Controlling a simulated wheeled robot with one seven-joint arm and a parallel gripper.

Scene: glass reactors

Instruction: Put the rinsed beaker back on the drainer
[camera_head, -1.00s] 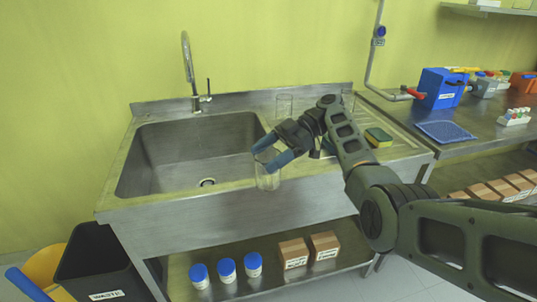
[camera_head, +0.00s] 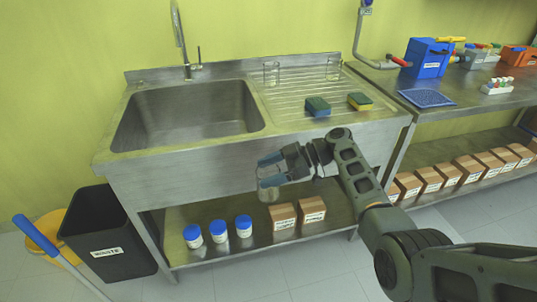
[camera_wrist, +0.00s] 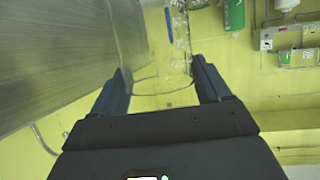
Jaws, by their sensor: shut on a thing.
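My gripper (camera_head: 270,173) is shut on a clear glass beaker (camera_head: 268,193), in front of the sink unit's front panel in the head view. In the wrist view the beaker (camera_wrist: 160,70) sits between the two fingers (camera_wrist: 165,88). The ribbed steel drainer (camera_head: 290,100) lies to the right of the sink basin (camera_head: 190,120), behind and above my gripper in the picture. Two clear glass vessels stand on the drainer's back part, one at the left (camera_head: 271,72) and one at the right (camera_head: 333,69).
A blue-green sponge (camera_head: 318,107) and a green-yellow sponge (camera_head: 360,101) lie on the drainer's front right. The drainer's middle and front left are clear. A tall tap (camera_head: 181,40) stands behind the basin. Blue-capped bottles (camera_head: 218,231) and boxes (camera_head: 297,213) sit on the shelf below.

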